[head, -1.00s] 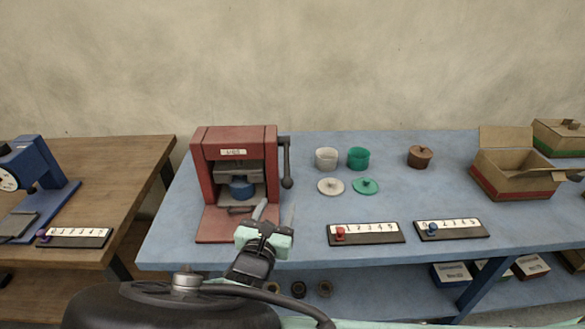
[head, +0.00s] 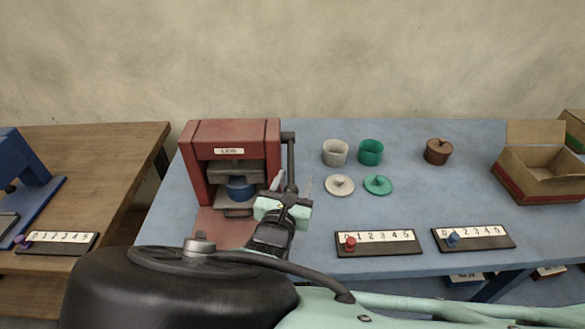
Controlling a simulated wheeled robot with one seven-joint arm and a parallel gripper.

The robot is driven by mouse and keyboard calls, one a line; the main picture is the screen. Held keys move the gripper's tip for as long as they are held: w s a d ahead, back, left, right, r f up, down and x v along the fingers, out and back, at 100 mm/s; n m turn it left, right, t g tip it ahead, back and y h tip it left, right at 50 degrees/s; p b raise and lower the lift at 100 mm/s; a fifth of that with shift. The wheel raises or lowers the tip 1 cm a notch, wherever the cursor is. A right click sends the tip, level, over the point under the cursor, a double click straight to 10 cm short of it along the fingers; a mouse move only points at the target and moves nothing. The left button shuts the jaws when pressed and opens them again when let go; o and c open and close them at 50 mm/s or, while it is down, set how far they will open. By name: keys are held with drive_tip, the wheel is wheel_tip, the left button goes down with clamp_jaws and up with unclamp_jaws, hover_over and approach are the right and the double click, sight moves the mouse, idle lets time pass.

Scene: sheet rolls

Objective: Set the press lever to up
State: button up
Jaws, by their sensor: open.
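The red press (head: 230,135) stands at the left end of the blue table, with a small label on its front. Its dark lever (head: 291,160) is on the right side, pivoted near the top and hanging down. The lever's lower end is partly hidden by my gripper. A blue cup-like piece (head: 239,188) sits inside the press. My gripper (head: 292,184) is open in front of the press's right side, its fingers pointing away from me, one on each side of the lever's lower end in the picture. I cannot tell whether they touch it.
White cup (head: 335,152), green cup (head: 371,152), white lid (head: 340,185), green lid (head: 378,185) and brown pot (head: 438,151) stand right of the press. Two numbered slider boards (head: 379,250) (head: 474,244) lie at the front edge. An open cardboard box (head: 540,180) is at right.

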clamp_jaws()
wheel_tip(320, 180, up, 12)
drive_tip(key=w+n+g+p, duration=0.1)
drive_tip(key=g+p, duration=0.4)
drive_tip(key=p, duration=0.6)
drive_tip(key=shift+w+d+g+y+p, duration=0.3)
drive_tip(key=shift+w+d+g+y, duration=0.1)
drive_tip(key=shift+w, duration=0.45)
unclamp_jaws()
drive_tip(key=shift+w+f, duration=0.1)
drive_tip(key=shift+a, duration=0.15)
